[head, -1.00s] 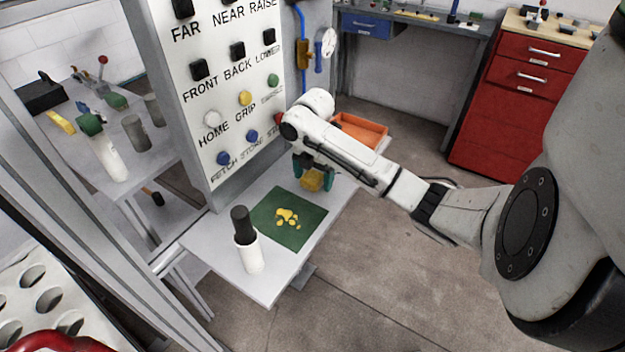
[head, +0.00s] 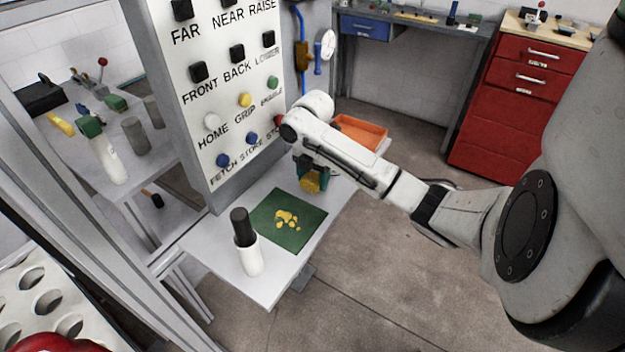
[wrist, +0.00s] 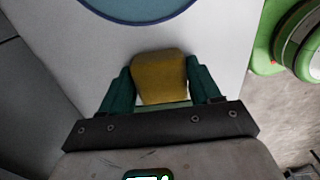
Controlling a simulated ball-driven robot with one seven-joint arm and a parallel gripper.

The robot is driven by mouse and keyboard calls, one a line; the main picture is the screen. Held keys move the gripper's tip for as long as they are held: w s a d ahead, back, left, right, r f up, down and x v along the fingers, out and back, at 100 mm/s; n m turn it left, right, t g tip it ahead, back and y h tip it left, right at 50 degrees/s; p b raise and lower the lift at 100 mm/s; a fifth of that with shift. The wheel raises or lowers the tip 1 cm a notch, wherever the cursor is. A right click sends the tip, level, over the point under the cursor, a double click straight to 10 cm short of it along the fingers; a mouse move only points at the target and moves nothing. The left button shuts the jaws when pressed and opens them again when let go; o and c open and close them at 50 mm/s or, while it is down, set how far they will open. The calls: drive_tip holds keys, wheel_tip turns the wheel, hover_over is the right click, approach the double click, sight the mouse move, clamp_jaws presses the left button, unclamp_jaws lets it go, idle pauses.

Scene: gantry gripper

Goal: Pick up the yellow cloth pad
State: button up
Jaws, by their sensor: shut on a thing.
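The yellow cloth pad (wrist: 160,78) is a small, block-like yellow piece between the two teal fingers of my gripper (wrist: 161,88) in the wrist view. The fingers press on its left and right sides. In the head view the pad (head: 310,183) shows below the white wrist, with my gripper (head: 311,176) around it, over the back part of the grey table. Whether the pad still touches the table is hard to tell.
A button panel (head: 225,100) rises behind. An orange tray (head: 360,132) sits beyond the wrist.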

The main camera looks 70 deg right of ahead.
sight(314, 177)
drive_tip(key=shift+r, duration=0.15)
drive_tip(key=shift+r, duration=0.2)
drive_tip(key=r, duration=0.3)
drive_tip(key=shift+s+a, duration=0.1)
drive_tip(key=shift+s, duration=0.1)
drive_tip(key=s+a+r+p, duration=0.1)
drive_tip(key=s+a+r, duration=0.1)
drive_tip(key=s+r, duration=0.2)
drive_tip(key=s+a+r+p, duration=0.1)
drive_tip(key=s+a+r, duration=0.2)
drive_tip(key=s+r, duration=0.2)
drive_tip(key=s, duration=0.3)
drive_tip(key=shift+s+a+r, duration=0.15)
drive_tip(key=shift+s+a, duration=0.05)
drive_tip(key=shift+a, duration=0.05)
